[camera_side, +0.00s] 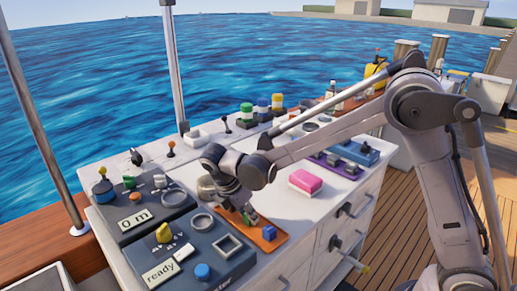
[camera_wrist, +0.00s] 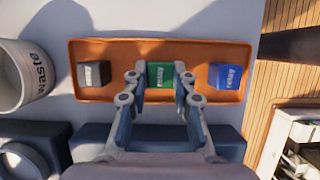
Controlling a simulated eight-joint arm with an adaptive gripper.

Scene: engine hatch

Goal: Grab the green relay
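The green relay (camera_wrist: 160,73) sits in the middle of a shallow orange tray (camera_wrist: 205,55) in the wrist view, with lettering on its top. My gripper (camera_wrist: 160,82) is over the tray with one finger on each side of the green relay. The fingers are apart, with a narrow gap to the relay; I see no clear contact. A dark grey relay (camera_wrist: 95,74) lies to the left and a blue relay (camera_wrist: 224,76) to the right in the same tray.
A round cup marked waste (camera_wrist: 22,75) stands just left of the tray. Dark instrument panels (camera_side: 187,255) lie beside the tray. A pink-topped box (camera_side: 305,181) stands on the white counter behind it. The counter edge is close to the tray's right end.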

